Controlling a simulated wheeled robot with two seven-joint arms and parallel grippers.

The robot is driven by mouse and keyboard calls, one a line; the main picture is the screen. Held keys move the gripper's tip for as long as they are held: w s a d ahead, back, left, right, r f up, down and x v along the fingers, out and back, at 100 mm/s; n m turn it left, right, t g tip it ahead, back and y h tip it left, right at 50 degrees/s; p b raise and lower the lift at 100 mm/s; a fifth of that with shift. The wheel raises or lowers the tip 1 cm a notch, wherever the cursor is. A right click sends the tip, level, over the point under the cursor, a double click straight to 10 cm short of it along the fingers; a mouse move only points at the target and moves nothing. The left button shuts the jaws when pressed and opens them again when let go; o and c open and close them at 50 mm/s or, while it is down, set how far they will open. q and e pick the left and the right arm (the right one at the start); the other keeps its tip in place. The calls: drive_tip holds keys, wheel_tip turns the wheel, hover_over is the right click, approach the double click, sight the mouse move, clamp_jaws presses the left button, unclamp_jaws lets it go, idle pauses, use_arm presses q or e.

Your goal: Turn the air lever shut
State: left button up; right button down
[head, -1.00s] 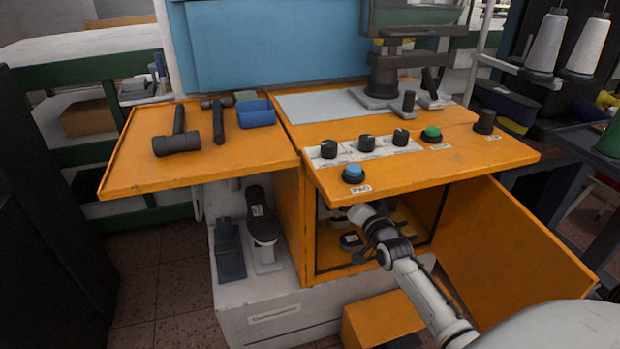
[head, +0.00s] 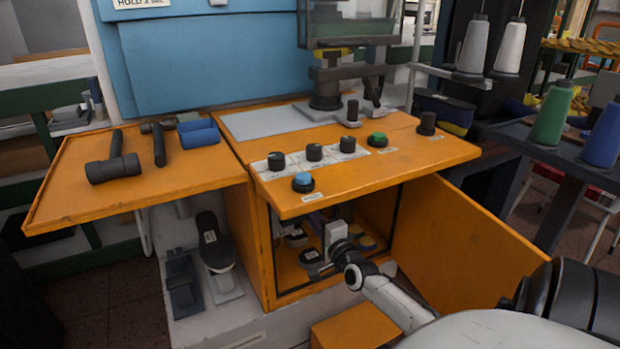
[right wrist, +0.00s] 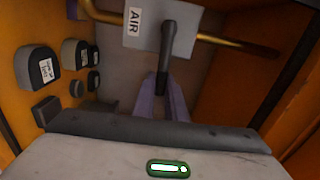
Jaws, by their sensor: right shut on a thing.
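The air lever (right wrist: 168,48) is a dark handle in front of a grey plate (right wrist: 185,32) with an AIR label (right wrist: 134,27). In the right wrist view it points down the picture, across the line of the brass pipe (right wrist: 240,47). My right gripper (right wrist: 163,88) is shut on the lever's lower end, with a purple-grey finger on each side. In the head view my right arm (head: 362,275) reaches into the open orange cabinet (head: 262,262) under the control panel; the lever and fingertips are hard to make out there. My left gripper is out of view.
The open orange door (head: 455,240) is to the right of my arm. The panel with knobs and a blue button (head: 303,182) overhangs the opening. Hammers (head: 112,165) lie on the left shelf.

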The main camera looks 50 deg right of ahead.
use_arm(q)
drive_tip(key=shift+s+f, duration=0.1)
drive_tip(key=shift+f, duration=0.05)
use_arm(e)
drive_tip(key=shift+f, duration=0.25)
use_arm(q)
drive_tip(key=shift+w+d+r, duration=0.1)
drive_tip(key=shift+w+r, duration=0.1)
use_arm(e)
drive_tip(key=shift+a+m, duration=0.1)
drive_tip(key=shift+m, duration=0.2)
drive_tip(key=c, duration=1.8)
unclamp_jaws()
drive_tip(key=shift+o, duration=0.2)
use_arm(q)
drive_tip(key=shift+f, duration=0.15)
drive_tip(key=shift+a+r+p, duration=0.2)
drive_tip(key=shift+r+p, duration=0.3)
drive_tip(key=shift+p, duration=0.65)
use_arm(e)
drive_tip(key=v, duration=1)
drive_tip(key=shift+s, duration=0.15)
